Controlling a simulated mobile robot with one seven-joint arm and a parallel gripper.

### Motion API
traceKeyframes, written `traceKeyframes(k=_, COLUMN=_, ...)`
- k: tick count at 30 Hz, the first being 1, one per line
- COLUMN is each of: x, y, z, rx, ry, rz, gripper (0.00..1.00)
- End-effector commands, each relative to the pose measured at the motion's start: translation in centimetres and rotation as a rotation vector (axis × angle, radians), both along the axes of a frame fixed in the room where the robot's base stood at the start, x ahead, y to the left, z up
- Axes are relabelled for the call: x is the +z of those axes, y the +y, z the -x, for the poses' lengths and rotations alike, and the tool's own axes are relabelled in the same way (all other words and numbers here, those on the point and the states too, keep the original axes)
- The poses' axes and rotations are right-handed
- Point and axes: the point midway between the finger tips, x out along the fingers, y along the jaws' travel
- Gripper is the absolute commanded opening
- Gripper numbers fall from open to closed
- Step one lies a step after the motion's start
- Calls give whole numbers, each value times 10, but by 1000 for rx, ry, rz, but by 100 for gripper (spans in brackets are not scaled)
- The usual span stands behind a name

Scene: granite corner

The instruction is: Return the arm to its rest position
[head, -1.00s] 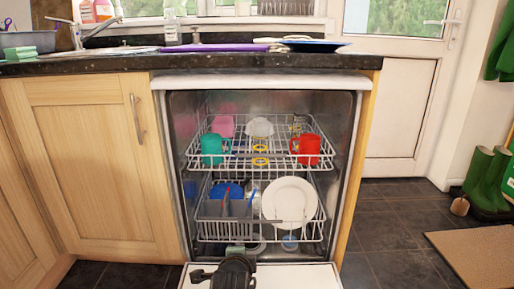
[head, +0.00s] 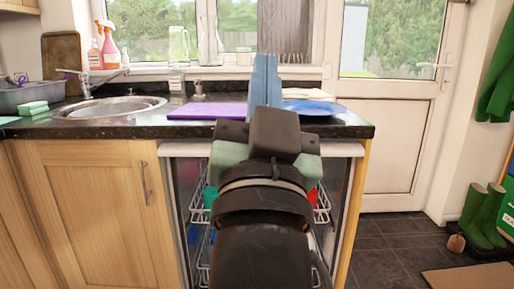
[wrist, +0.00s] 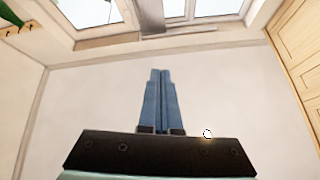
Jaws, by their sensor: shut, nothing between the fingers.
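My gripper (head: 265,80) stands upright in front of the counter in the head view, its blue fingers pointing up. In the wrist view the two blue fingers (wrist: 160,98) lie side by side, shut with nothing between them. Beyond them the wrist view shows the pale ceiling and the window tops. My arm rises through the middle of the head view and hides much of the open dishwasher (head: 178,200) behind it.
The dark counter (head: 120,124) holds a sink (head: 108,107), a purple board (head: 207,111) and a blue plate (head: 313,107). Dishwasher racks (head: 199,214) with dishes show on both sides of my arm. Green boots (head: 483,218) stand at the right. The tiled floor before the door is clear.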

Motion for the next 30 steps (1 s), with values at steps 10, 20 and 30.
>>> traceKeyframes(k=10, x=132, y=8, z=88, rx=-124, ry=-204, rz=195, gripper=0)
traceKeyframes(k=20, x=231, y=8, z=87, rx=-122, ry=-202, rz=193, gripper=0)
traceKeyframes(k=30, x=333, y=8, z=87, rx=-120, ry=-202, rz=193, gripper=0)
